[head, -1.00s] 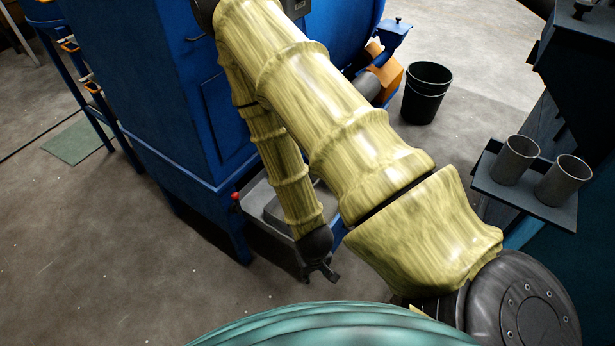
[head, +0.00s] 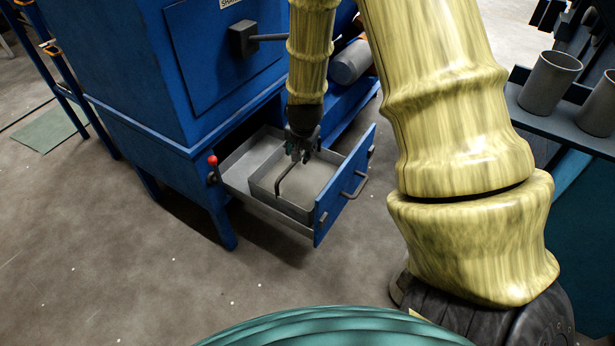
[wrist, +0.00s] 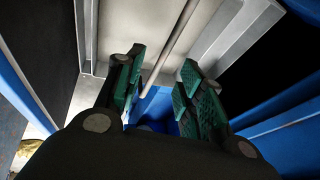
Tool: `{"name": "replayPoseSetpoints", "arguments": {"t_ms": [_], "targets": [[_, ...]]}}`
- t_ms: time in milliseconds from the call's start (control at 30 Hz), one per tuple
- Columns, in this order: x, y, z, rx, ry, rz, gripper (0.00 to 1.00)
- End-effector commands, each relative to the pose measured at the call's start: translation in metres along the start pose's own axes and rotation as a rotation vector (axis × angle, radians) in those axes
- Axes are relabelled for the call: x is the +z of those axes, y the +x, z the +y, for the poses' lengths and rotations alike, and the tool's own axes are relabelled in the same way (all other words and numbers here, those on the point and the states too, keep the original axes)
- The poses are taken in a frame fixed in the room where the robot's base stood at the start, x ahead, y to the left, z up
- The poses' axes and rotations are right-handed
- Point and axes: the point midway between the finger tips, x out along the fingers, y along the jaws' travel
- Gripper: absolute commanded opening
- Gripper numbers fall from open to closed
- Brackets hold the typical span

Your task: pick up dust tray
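The dust tray (head: 283,203) is a square grey metal tray sitting in a pulled-out blue-fronted drawer (head: 343,190) under the blue machine. A thin grey bar handle (head: 285,177) rises over the tray. My gripper (head: 301,158) points down just above the tray, near the bar. In the wrist view my gripper (wrist: 160,72) is open, with two green-padded fingers apart. The bar (wrist: 175,45) shows in the gap between them, and I cannot tell whether it touches a finger. The tray floor (wrist: 150,30) lies beyond. Part of the tray is hidden behind my gripper.
The blue machine cabinet (head: 215,70) stands close behind the drawer. Two grey cups (head: 550,82) stand on a dark shelf at right.

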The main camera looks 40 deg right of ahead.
Motion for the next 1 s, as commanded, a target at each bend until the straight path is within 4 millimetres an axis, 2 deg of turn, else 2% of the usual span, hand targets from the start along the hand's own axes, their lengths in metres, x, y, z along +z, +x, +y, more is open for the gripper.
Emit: {"name": "replayPoseSetpoints", "arguments": {"t_ms": [33, 200, 367, 700, 867, 1000], "targets": [[-0.004, 0.007, -0.003, -0.011, 0.025, 0.001, 0.38], [-0.013, 0.007, -0.01, -0.025, 0.078, 0.0, 0.38], [-0.015, 0.015, -0.011, -0.027, 0.087, -0.002, 0.38], [-0.014, 0.058, -0.012, -0.026, 0.085, -0.002, 0.38], [-0.015, 0.065, -0.013, -0.027, 0.085, -0.001, 0.38], [-0.014, 0.079, -0.013, -0.026, 0.085, -0.001, 0.38]]}}
